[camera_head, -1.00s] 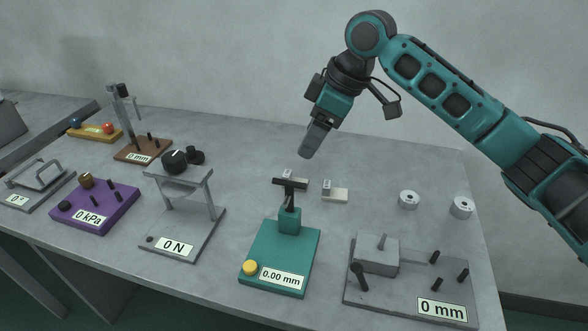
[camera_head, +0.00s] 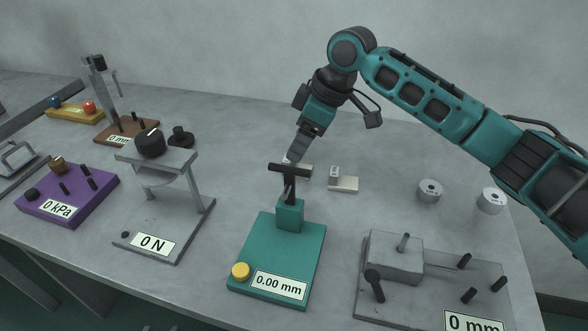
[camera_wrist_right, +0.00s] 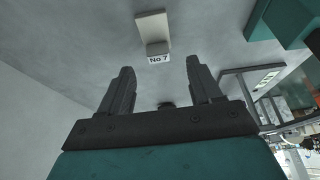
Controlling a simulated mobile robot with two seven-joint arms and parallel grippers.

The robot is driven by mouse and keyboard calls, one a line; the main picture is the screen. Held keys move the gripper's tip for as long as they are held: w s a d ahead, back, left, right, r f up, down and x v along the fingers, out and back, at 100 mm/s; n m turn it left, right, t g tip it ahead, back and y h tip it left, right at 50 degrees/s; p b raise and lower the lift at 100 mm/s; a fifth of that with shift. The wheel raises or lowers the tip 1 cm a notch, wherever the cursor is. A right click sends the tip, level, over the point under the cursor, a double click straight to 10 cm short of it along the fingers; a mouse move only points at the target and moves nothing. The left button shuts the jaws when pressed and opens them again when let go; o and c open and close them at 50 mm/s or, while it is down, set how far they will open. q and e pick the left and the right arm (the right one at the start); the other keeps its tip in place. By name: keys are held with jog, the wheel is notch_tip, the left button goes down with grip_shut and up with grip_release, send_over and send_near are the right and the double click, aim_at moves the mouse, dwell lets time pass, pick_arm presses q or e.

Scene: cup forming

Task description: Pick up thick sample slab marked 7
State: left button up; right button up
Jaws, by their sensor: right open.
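A pale slab (camera_wrist_right: 153,30) with a raised block and a white tag reading "No 7" shows at the top of the right wrist view. My right gripper (camera_wrist_right: 160,72) is open and empty there, with the slab just beyond its fingertips, apart from them. In the head view my right gripper (camera_head: 294,156) points down behind the teal gauge. Close by it is a small pale slab (camera_head: 304,171), partly hidden by the gauge's black bar. A second pale slab (camera_head: 343,185) with a grey block lies to its right. Their tags are not readable in the head view. My left gripper is not in view.
The teal gauge (camera_head: 270,258), reading 0.00 mm, stands in front of the slabs. A grey fixture (camera_head: 395,255) stands at front right and a force stand (camera_head: 165,210) at left. Bare table lies behind the slabs.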

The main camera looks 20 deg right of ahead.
aim_at(298, 166)
jog(key=b+x, duration=0.1)
jog(key=x, duration=0.4)
jog(key=shift+w+a+f, duration=0.1)
jog(key=shift+w+a, duration=0.05)
jog(key=shift+w, duration=0.05)
jog(key=c, duration=1.1)
